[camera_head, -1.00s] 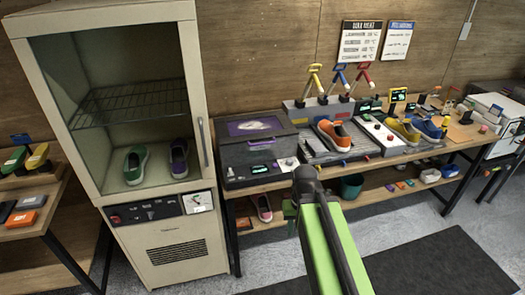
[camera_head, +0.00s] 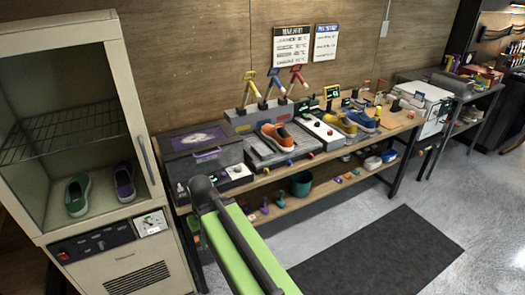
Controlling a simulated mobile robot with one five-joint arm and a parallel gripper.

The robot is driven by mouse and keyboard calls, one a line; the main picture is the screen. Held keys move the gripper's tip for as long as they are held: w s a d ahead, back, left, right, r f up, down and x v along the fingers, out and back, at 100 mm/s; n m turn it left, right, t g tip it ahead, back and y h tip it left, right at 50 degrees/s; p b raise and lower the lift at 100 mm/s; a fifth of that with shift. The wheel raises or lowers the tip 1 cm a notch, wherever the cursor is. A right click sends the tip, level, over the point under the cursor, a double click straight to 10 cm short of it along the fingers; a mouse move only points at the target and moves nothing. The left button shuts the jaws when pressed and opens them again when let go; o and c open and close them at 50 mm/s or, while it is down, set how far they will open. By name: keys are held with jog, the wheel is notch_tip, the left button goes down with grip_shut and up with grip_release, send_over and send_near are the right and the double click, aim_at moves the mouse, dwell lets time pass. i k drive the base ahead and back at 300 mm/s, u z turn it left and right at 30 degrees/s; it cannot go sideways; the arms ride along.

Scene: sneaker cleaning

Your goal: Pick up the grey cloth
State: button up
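I cannot pick out a grey cloth for certain in this view. Small white (camera_head: 372,163) and blue-white (camera_head: 389,155) items lie on the bench's lower shelf, too small to identify. My green arm (camera_head: 240,245) reaches up from the bottom edge and ends in a dark rounded joint (camera_head: 203,190) in front of the bench's left part. No gripper fingers show.
A workbench (camera_head: 340,150) runs along the wall, with an orange sneaker (camera_head: 276,136), yellow shoe (camera_head: 340,124) and blue shoe (camera_head: 363,120) on top. A cream cabinet (camera_head: 110,262) stands at left. A dark mat (camera_head: 375,255) lies on open floor at right.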

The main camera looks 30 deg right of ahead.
aim_at(260, 149)
jog(key=i, duration=0.9)
